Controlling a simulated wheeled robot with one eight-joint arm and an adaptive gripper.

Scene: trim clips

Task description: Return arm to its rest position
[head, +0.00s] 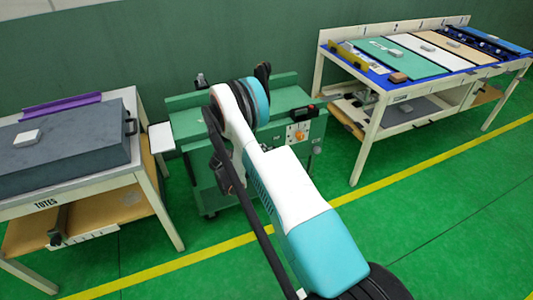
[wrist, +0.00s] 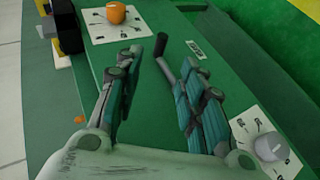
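My gripper (wrist: 160,66) shows in the wrist view with its two fingers spread apart and nothing held between them. Beyond the fingertips is a green machine front with a black handle (wrist: 163,47), which appears apart from the fingers. In the head view my white and blue arm reaches out over the green machine (head: 185,103) in the middle and bends down in front of it. The gripper is mostly hidden there behind the arm.
An orange knob (head: 298,135) is on the machine; a grey knob (wrist: 270,147) shows in the wrist view. A totes table (head: 150,165) with a grey case (head: 65,150) stands left. A workbench (head: 368,122) with coloured mats stands right. The green floor (head: 440,210) in front is clear.

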